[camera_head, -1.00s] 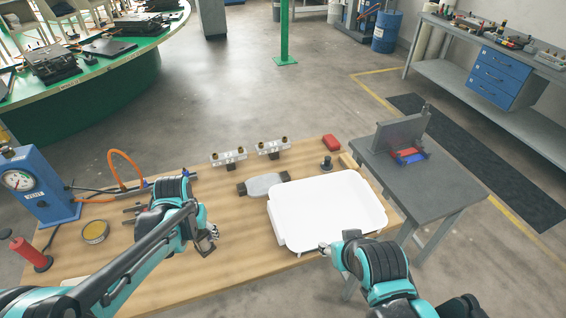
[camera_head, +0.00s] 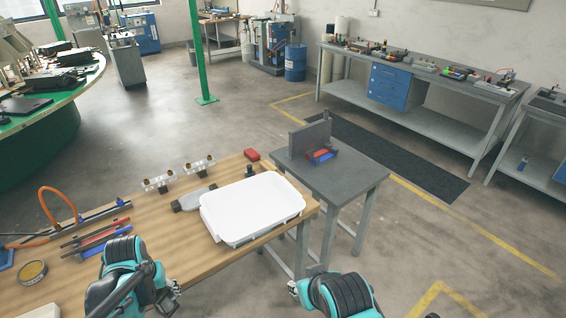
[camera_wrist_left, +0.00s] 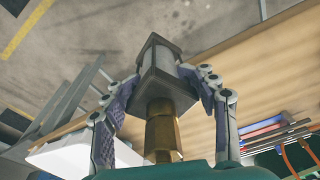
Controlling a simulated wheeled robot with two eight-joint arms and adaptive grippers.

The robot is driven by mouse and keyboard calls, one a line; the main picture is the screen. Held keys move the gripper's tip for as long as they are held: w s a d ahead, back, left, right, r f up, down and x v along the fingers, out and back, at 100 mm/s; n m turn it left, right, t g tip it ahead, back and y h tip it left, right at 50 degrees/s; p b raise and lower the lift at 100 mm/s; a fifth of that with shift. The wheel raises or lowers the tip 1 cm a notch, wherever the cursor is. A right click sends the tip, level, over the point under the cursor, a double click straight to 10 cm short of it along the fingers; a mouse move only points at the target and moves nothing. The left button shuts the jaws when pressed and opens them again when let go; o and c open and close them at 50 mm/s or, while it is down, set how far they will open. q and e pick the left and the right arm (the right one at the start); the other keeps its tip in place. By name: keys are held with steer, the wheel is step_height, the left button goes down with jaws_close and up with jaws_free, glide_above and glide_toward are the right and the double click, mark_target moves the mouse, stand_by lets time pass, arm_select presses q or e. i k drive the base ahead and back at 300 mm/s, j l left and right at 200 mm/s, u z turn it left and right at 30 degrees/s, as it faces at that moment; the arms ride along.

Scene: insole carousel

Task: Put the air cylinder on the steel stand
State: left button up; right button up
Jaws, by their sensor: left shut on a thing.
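My left gripper (camera_head: 172,290) is low in the head view, near the wooden table's front edge. In the left wrist view its fingers (camera_wrist_left: 165,100) are closed on both sides of the air cylinder (camera_wrist_left: 160,62), a grey square-ended body with a brass part below. In the head view the cylinder is hard to make out. The steel stand (camera_head: 345,185) is a small grey table right of the wooden table, apart from the left gripper. My right gripper (camera_head: 298,284) is at the bottom centre; its fingers are too small to judge.
A white tray (camera_head: 207,228) lies on the wooden table (camera_head: 190,255), between the left gripper and the stand. An upright grey plate (camera_head: 308,137) and a red and blue piece (camera_head: 321,156) take up the stand's back; its front top is bare.

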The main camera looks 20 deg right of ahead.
mark_target(347, 175)
steer(key=z, duration=1.75)
steer(key=i+l+z, duration=0.1)
steer(key=i+z, duration=0.35)
steer(key=i+j+z, duration=0.1)
steer(key=i+z, duration=0.35)
steer(key=i+u, duration=0.3)
steer(key=i, duration=0.5)
steer(key=i+u, duration=0.3)
steer(key=i, duration=0.45)
steer(key=i+j+u, duration=0.1)
steer(key=u, duration=0.35)
steer(key=i+u, duration=0.4)
steer(key=i+l+u, duration=0.1)
steer(key=u, duration=0.35)
steer(key=i+l+u, duration=0.15)
steer(key=u, duration=0.3)
steer(key=i+u, duration=0.1)
steer(key=u, duration=0.3)
